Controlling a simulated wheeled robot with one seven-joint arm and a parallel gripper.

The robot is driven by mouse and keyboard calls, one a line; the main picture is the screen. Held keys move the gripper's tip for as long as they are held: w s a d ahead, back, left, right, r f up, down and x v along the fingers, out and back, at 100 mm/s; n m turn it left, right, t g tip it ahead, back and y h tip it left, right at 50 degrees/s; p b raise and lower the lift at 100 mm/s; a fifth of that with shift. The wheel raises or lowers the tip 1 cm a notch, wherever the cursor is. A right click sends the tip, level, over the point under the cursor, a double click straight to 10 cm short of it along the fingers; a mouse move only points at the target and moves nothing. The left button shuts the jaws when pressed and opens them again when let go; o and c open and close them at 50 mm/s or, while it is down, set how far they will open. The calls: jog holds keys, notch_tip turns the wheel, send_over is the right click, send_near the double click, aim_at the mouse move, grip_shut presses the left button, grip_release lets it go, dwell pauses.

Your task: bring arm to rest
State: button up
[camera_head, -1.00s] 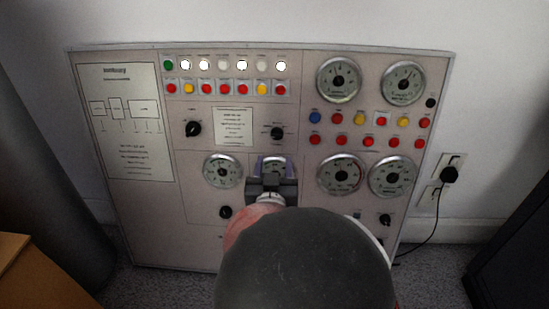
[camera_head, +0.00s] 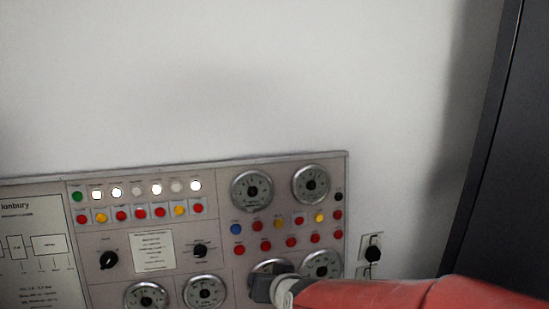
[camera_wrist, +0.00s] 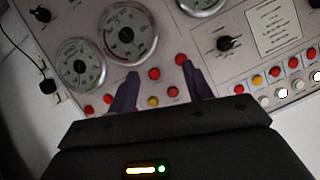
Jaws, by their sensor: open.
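My red arm (camera_head: 400,294) reaches in from the lower right in the head view, and its dark gripper (camera_head: 272,288) overlaps a lower gauge on the grey control panel (camera_head: 115,178). In the wrist view my gripper (camera_wrist: 160,88) is open, its two dark purple fingers spread apart with nothing held between them. Red and yellow buttons (camera_wrist: 154,74) show between and beyond the fingertips. Whether the fingers touch the panel cannot be told.
Round gauges (camera_head: 251,190), black knobs (camera_head: 108,260) and lit indicators cover the panel. A wall socket with a black plug (camera_head: 372,254) is right of it. A dark cabinet (camera_head: 510,160) stands at the far right. The white wall (camera_head: 230,80) above is bare.

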jog(key=s+d+r+g+h+p, duration=0.1)
jog(key=s+d+r+g+h, duration=0.1)
jog(key=s+d, duration=0.6)
jog(key=s+d+r+g+h+p, duration=0.1)
jog(key=s+d+r, duration=0.3)
jog(key=s+d, duration=0.4)
jog(key=s+g+h, duration=0.1)
jog(key=s, duration=0.2)
jog(key=shift+s+d+m+g, duration=0.2)
jog(key=shift+d+m+g, duration=0.1)
jog(key=shift+d+g, duration=0.1)
jog(key=shift+r, duration=0.1)
dwell(0.8)
